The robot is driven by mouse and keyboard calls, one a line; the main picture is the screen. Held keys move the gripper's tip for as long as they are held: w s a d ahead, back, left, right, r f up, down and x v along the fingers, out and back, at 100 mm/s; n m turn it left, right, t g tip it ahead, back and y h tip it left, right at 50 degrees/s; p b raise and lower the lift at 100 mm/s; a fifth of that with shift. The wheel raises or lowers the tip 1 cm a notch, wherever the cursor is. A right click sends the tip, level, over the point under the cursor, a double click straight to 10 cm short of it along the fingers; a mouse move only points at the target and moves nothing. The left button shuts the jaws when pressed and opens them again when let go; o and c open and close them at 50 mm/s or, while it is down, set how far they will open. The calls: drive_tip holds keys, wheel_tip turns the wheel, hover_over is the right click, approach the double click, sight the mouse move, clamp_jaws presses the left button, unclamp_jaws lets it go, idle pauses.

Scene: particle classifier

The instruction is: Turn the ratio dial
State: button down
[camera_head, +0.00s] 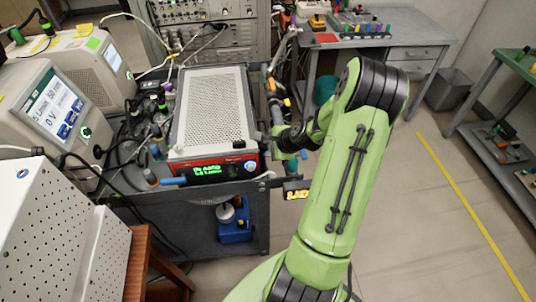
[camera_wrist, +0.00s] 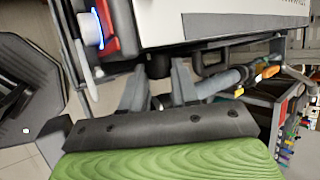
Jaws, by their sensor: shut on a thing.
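The instrument with the perforated grey top (camera_head: 212,110) stands on a dark cart. Its red front panel (camera_head: 190,169) carries a green display and a blue-lit knob (camera_head: 250,166). In the wrist view the blue-lit knob (camera_wrist: 95,27) shows at upper left. A small dark round dial (camera_wrist: 158,66), which I take to be the ratio dial, sits at the instrument's side. My gripper (camera_wrist: 159,82) has its two grey fingers on either side of this dial, shut on it. In the head view my gripper is at the instrument's right side, and its fingertips are hard to make out.
Grey instruments with screens (camera_head: 55,105) and tangled cables crowd the left. Tools with coloured handles hang along the cart's right side, close to my gripper. A bench with tools (camera_head: 350,40) stands behind. The floor at right is clear (camera_head: 415,220).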

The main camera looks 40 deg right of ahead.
drive_tip(key=t+b, duration=0.1)
drive_tip(key=b, duration=0.3)
drive_tip(key=n+t+h+b, duration=0.1)
drive_tip(key=t+b, duration=0.1)
drive_tip(key=b, duration=0.2)
drive_tip(key=f+t+h+b, duration=0.1)
drive_tip(key=b, duration=0.3)
drive_tip(key=shift+s+a+t, duration=0.15)
drive_tip(key=shift+s+t, duration=0.15)
drive_tip(key=shift+r, duration=0.1)
drive_tip(key=c, duration=0.8)
unclamp_jaws()
drive_tip(key=shift+c, duration=0.2)
drive_tip(key=b+v, duration=0.3)
drive_tip(key=v, duration=1.2)
drive_tip(key=shift+s+a, duration=0.3)
drive_tip(key=shift+s, duration=0.1)
